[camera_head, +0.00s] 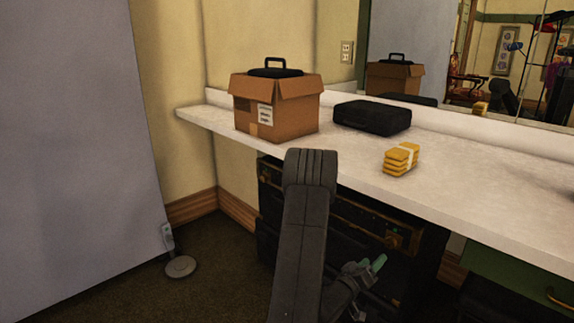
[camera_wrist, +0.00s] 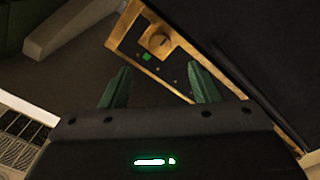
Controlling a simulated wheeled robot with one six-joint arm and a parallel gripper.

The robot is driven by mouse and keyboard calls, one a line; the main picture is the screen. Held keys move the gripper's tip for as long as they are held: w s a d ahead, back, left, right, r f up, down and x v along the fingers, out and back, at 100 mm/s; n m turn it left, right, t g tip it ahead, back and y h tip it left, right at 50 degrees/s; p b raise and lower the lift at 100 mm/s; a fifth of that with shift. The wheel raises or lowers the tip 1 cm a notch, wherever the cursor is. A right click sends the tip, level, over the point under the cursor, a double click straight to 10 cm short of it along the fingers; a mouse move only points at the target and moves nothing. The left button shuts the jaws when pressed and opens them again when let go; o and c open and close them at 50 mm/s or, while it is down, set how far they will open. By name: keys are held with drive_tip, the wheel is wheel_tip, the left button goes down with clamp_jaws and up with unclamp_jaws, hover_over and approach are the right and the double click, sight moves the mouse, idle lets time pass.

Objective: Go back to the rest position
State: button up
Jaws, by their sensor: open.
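My gripper (camera_head: 372,265) is low in front of the counter, at the lower middle of the head view, with part of my arm beside it. In the wrist view its two green fingers (camera_wrist: 160,88) stand apart with nothing between them. Beyond the fingers is a dark case-like unit with a brass-coloured panel (camera_wrist: 128,38), which carries a round knob and a small green light. My gripper appears apart from it.
A white counter (camera_head: 350,168) bears an open cardboard box (camera_head: 277,112) with a black case (camera_head: 275,72) in it, another black case (camera_head: 372,118) and a yellow banded stack (camera_head: 401,159). Dark equipment (camera_head: 268,188) stands underneath.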

sight(389, 244)
drive_tip(key=b+x, duration=0.1)
drive_tip(key=x, duration=0.8)
drive_tip(key=shift+w+d+b, duration=0.2)
drive_tip(key=shift+d+b, duration=0.05)
drive_tip(key=shift+b, duration=0.05)
drive_tip(key=shift+s+a, duration=0.1)
drive_tip(key=shift+a, duration=0.05)
